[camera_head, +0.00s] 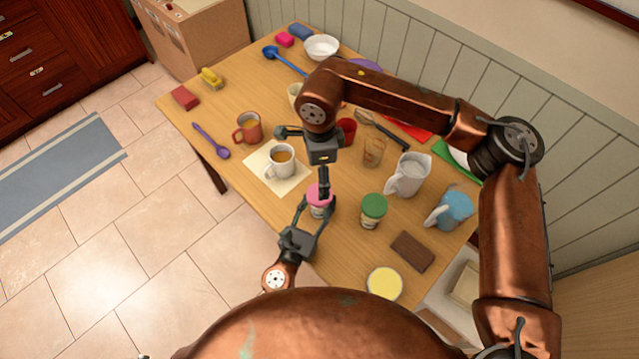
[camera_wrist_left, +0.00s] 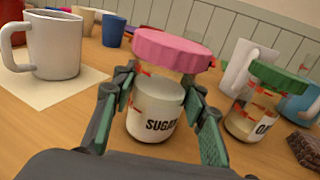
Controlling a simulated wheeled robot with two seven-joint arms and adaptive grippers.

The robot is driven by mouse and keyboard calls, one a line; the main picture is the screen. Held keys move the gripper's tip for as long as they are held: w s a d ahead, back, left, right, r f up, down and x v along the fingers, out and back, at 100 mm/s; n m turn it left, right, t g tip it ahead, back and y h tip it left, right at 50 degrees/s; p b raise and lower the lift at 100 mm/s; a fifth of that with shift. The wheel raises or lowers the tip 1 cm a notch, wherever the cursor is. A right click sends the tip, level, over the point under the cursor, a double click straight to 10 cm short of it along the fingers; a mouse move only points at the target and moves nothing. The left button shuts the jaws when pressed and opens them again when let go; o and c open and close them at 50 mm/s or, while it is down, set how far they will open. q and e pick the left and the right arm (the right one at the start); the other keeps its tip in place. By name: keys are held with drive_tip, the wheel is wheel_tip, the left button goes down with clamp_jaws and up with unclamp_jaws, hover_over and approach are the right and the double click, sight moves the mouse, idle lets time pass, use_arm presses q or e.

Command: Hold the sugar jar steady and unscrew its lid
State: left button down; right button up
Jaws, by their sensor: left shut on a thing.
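The sugar jar (camera_head: 318,211) stands on the table, with its pink lid (camera_head: 319,194) on top. In the left wrist view the jar (camera_wrist_left: 155,118) reads "SUGA", and the scalloped pink lid (camera_wrist_left: 172,48) sits level on it. My left gripper (camera_head: 316,214) is shut on the jar's glass body below the lid, one finger on each side. My right gripper (camera_head: 300,164) comes from above, open and empty, with its fingers spread; one overlaps the lid's edge in the head view. It does not show in the left wrist view, and I see no contact with the lid.
A green-lidded jar (camera_head: 372,211) stands right of the sugar jar. A white mug (camera_head: 281,163) with brown liquid is on a pale mat (camera_head: 262,177). A white pitcher (camera_head: 407,175), blue pitcher (camera_head: 452,208), brown slab (camera_head: 412,251) and yellow-topped round container (camera_head: 384,283) are also nearby.

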sight(319, 203)
drive_tip(key=m, duration=2.9)
drive_tip(key=shift+m, duration=0.3)
drive_tip(key=m, duration=0.4)
drive_tip(key=shift+f, duration=4)
drive_tip(key=shift+c, duration=0.7)
